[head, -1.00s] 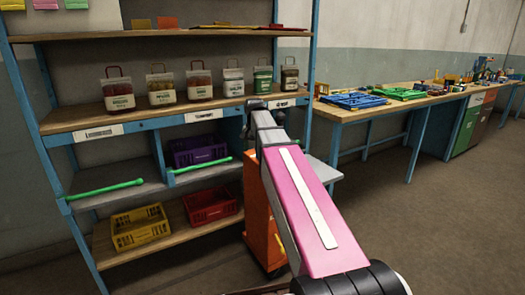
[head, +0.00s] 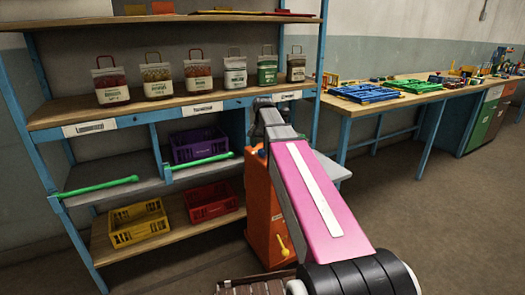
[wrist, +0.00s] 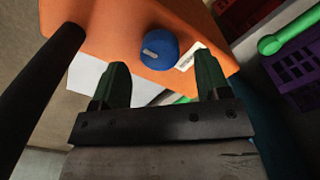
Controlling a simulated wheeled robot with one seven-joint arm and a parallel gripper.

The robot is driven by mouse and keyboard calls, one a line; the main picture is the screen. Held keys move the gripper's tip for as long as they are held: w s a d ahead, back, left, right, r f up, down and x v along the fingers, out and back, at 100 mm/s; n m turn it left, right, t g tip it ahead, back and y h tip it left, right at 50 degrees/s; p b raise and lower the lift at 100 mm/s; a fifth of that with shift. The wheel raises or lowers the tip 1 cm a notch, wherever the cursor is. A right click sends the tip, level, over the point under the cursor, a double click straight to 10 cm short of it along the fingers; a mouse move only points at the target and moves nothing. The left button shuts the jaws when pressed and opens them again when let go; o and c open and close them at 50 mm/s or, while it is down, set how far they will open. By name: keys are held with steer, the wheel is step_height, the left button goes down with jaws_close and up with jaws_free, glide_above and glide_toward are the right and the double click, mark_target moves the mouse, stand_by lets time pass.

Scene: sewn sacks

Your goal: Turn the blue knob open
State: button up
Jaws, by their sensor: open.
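The blue knob (wrist: 158,49) shows in the wrist view as a round knob with a pale mark, on an orange cabinet (wrist: 120,25). My gripper (wrist: 163,78) is open and empty in the wrist view. Its two dark green fingers are apart, and the knob shows beyond the gap between them. I cannot tell the exact distance, but no contact shows.
A dark bar (wrist: 40,90) crosses the left of the wrist view. Shelving with a yellow crate (head: 138,224), a purple crate (head: 198,146) and a red crate (head: 210,201) stands left of the cabinet. Green rails (head: 98,188) stick out there. A workbench (head: 405,99) stands at the right, with open floor before it.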

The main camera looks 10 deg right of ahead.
steer(key=shift+f, duration=1.4)
steer(key=c, duration=0.9)
steer(key=shift+c, duration=0.2)
